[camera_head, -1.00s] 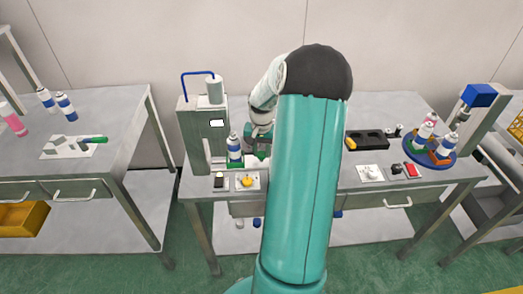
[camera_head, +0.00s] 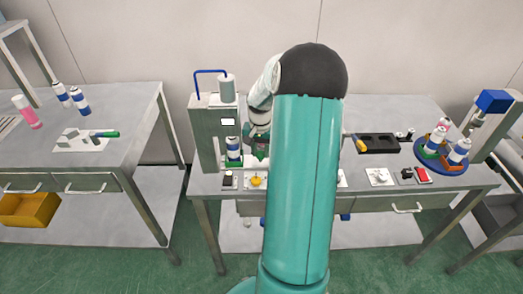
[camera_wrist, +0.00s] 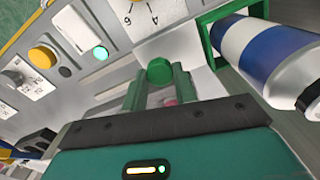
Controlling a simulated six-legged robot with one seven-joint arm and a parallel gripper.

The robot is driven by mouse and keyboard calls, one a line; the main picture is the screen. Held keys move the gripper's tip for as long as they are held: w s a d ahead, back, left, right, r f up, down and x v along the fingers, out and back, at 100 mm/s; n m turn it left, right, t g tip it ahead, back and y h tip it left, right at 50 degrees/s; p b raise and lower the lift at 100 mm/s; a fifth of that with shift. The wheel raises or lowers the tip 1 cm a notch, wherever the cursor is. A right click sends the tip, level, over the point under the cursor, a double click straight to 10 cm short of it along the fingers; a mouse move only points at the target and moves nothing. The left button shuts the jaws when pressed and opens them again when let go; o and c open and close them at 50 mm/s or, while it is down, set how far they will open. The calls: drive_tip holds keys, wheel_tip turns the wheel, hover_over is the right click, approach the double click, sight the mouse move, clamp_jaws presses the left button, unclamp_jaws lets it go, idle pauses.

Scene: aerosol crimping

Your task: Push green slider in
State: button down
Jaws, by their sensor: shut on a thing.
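The green slider (camera_wrist: 206,38) shows in the wrist view as a green frame around a blue-and-white can (camera_wrist: 262,50). A round green knob (camera_wrist: 159,70) lies between the fingertips of my gripper (camera_wrist: 160,82), which is shut on it. In the head view the can (camera_head: 233,148) stands upright at the right side of the grey crimping machine (camera_head: 204,130), overlapping its edge.
A yellow button (camera_head: 256,181) and a dark switch (camera_head: 228,180) sit at the table's front edge. A black tray (camera_head: 377,144) and a blue turntable (camera_head: 441,168) with cans stand to the right. My arm hides the table's middle.

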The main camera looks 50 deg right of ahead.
drive_tip(key=c, duration=1.1)
unclamp_jaws()
drive_tip(key=shift+w+a, duration=0.25)
drive_tip(key=shift+w, duration=0.05)
drive_tip(key=shift+s+d, duration=0.1)
drive_tip(key=shift+r, duration=0.25)
wheel_tip(320, 180, up, 2)
drive_tip(key=shift+r, duration=0.15)
drive_tip(key=s+a+r, duration=0.9)
drive_tip(key=s+r, duration=0.1)
drive_tip(key=shift+a+r, duration=0.15)
drive_tip(key=shift+a, duration=0.2)
drive_tip(key=shift+s, duration=0.1)
